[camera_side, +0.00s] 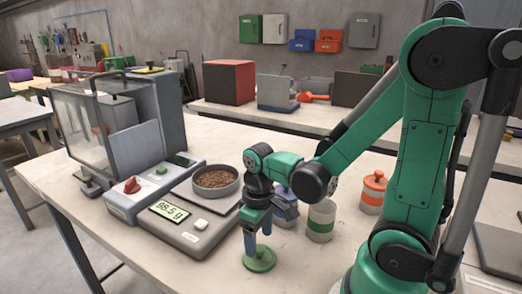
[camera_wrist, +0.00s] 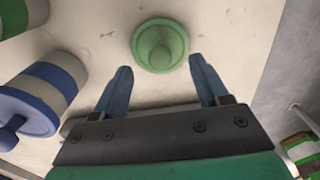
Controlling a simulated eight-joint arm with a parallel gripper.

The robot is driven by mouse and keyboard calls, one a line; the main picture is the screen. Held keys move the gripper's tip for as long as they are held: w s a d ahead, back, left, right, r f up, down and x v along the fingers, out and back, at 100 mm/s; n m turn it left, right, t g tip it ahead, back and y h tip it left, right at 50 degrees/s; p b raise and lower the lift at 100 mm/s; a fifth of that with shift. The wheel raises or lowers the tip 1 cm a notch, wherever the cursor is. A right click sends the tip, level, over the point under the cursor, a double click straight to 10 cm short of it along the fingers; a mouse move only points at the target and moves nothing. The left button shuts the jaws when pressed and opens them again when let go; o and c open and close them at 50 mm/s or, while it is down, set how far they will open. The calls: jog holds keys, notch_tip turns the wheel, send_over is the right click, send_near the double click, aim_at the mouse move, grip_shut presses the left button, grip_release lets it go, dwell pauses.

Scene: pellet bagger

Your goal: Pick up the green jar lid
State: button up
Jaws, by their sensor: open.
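The green jar lid (camera_side: 260,259) lies on the white table near its front edge, with its round knob upward. In the wrist view the lid (camera_wrist: 160,45) sits just beyond the fingertips, roughly centred between them. My gripper (camera_side: 258,228) points down over the lid in the side view. Its two blue fingers (camera_wrist: 160,78) are spread apart in the wrist view, with nothing between them. From the side the fingers come close to the knob; I cannot tell whether they touch it.
A scale (camera_side: 190,225) reading 98.5 g stands left of my gripper, with a bowl of brown pellets (camera_side: 215,181) on it. A green-banded jar (camera_side: 320,222), an orange-lidded jar (camera_side: 373,190) and a blue-banded jar (camera_wrist: 45,90) stand close by. Bare table lies around the lid.

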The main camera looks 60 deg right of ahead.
aim_at(259, 253)
jog(key=shift+f, duration=1.15)
grip_shut()
